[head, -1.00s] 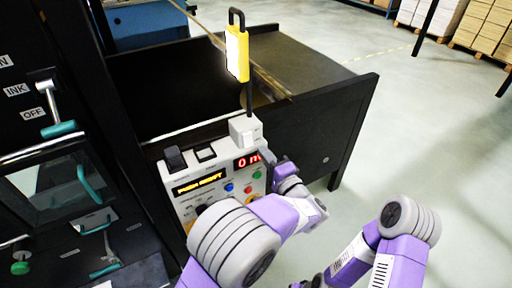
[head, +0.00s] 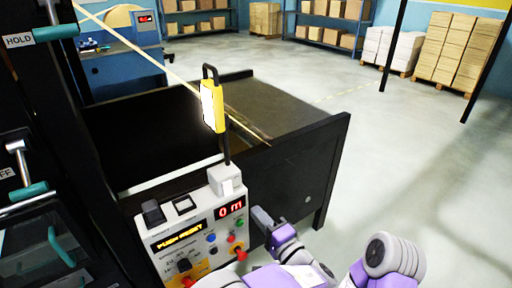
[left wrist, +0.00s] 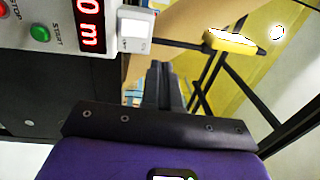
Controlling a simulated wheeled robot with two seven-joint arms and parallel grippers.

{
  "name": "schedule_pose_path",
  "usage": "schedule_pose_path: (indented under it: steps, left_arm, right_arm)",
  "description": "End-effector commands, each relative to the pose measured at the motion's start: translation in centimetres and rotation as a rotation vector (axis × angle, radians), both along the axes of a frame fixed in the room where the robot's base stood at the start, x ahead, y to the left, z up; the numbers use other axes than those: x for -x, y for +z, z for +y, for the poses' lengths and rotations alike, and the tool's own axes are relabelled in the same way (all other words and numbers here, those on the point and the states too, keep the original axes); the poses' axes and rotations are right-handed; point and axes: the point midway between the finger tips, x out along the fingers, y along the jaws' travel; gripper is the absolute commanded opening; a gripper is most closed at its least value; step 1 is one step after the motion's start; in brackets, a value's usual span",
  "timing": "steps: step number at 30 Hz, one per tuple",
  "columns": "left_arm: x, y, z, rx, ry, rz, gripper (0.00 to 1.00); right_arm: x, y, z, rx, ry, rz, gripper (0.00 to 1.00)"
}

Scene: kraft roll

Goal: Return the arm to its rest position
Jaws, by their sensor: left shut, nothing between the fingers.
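My left gripper (head: 261,217) is beside the right edge of the control panel (head: 195,245) in the head view. Its dark fingers are together with nothing between them. In the left wrist view the fingers (left wrist: 163,85) stand closed, with the panel's red "0 m" display (left wrist: 89,27) and green START button (left wrist: 40,33) to their upper left. A gap shows between the fingers and the panel face. My right arm's elbow shows at the lower right of the head view; its gripper is out of the picture.
The black machine frame (head: 318,165) runs behind my left gripper. Open floor (head: 410,180) lies to the right. Shelves (head: 335,22) and stacked pallets (head: 445,50) are far back.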

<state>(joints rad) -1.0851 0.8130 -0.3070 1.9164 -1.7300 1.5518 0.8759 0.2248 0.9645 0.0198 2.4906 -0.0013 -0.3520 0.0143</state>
Motion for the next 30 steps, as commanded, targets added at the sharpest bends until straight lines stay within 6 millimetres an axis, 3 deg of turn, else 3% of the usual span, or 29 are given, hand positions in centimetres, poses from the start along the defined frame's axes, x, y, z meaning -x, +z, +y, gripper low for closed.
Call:
schedule_pose_path:
  steps: [2,5,8,11,14,17,21,24,27,30]
  left_arm:
    - [-0.1,-0.7,0.4,0.001,0.008,0.024,0.00]
    - [-0.5,-3.5,2.1,0.013,0.043,0.129,0.00]
    - [-0.4,-8.8,5.1,0.050,0.104,0.324,0.00]
    - [1.2,-15.6,8.5,0.129,0.179,0.570,0.00]
    - [4.4,-22.1,11.3,0.252,0.255,0.815,0.00]
    - [9.0,-28.1,13.0,0.433,0.331,1.051,0.00]
    - [16.4,-34.7,12.7,0.813,0.435,1.308,0.00]
    - [20.1,-37.3,11.1,1.126,0.503,1.372,0.00]
    - [21.9,-38.7,9.5,1.433,0.573,1.323,0.00]
    - [22.2,-39.6,9.0,1.680,0.644,1.187,0.00]
  right_arm:
    - [0.0,0.0,0.0,0.000,0.000,0.000,0.43]
    - [0.0,0.0,0.0,0.000,0.000,0.000,0.43]
    - [0.0,0.0,0.0,0.000,0.000,0.000,0.43]
    - [0.0,0.0,0.0,0.000,0.000,0.000,0.43]
    - [0.0,0.0,0.0,0.000,0.000,0.000,0.43]
    - [0.0,0.0,0.0,0.000,0.000,0.000,0.43]
    - [0.0,0.0,0.0,0.000,0.000,0.000,0.43]
    - [0.0,0.0,0.0,0.000,0.000,0.000,0.43]
    - [0.0,0.0,0.0,0.000,0.000,0.000,0.43]
    - [0.0,0.0,0.0,0.000,0.000,0.000,0.43]
